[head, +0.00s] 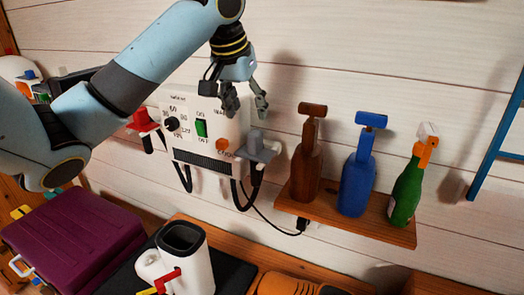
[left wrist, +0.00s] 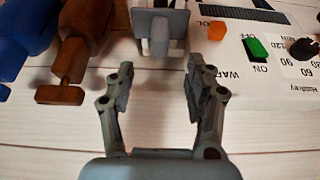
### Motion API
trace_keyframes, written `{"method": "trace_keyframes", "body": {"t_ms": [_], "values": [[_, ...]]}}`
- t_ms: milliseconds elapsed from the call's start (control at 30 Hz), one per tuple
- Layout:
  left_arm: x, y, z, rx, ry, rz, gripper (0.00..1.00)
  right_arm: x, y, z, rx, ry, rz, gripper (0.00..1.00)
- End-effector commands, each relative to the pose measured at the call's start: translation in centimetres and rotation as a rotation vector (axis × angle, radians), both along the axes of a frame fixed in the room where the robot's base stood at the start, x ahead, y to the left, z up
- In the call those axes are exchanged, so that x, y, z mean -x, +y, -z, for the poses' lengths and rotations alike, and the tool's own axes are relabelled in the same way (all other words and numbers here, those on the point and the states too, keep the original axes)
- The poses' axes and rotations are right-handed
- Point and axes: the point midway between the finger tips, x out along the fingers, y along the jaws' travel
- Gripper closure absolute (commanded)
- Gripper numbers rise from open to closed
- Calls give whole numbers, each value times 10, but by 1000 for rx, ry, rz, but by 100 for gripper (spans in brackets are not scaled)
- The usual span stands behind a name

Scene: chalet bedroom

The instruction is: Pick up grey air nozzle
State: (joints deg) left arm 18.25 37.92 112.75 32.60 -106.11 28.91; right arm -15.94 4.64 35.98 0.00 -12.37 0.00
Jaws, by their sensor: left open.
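The grey air nozzle (head: 257,148) sits in a holder at the right side of the white wall control box (head: 185,140), with a black hose below it. In the left wrist view the grey nozzle (left wrist: 160,32) is at the top, in line with the gap between the fingers. My left gripper (head: 246,106) is open and empty, above the nozzle in the head view and apart from it. In the left wrist view its two fingers (left wrist: 157,85) stand to either side of clear space. My right gripper is not in view.
A red nozzle (head: 143,120) is on the box's left side. A wooden shelf (head: 350,226) to the right holds brown, blue and green bottles. A purple case (head: 75,240) and a white jug (head: 190,262) stand below. The wall above the shelf is bare.

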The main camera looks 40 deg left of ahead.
Motion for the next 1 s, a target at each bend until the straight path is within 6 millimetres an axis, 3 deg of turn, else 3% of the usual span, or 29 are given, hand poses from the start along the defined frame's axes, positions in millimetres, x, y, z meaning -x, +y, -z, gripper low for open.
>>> {"method": "trace_keyframes", "body": {"t_ms": [100,233,333,500,600,933,1000], "values": [[-7,1,21,4,4,0,46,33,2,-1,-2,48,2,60],[-14,3,35,3,2,1,46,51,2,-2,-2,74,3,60],[-16,5,42,1,2,1,46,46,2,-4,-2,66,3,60],[-26,9,62,4,5,0,46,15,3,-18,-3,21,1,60],[-32,11,76,2,3,0,46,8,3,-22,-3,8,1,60],[-36,13,88,-1,0,3,46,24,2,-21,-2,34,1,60],[-36,13,87,0,0,3,53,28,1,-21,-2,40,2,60]]}}
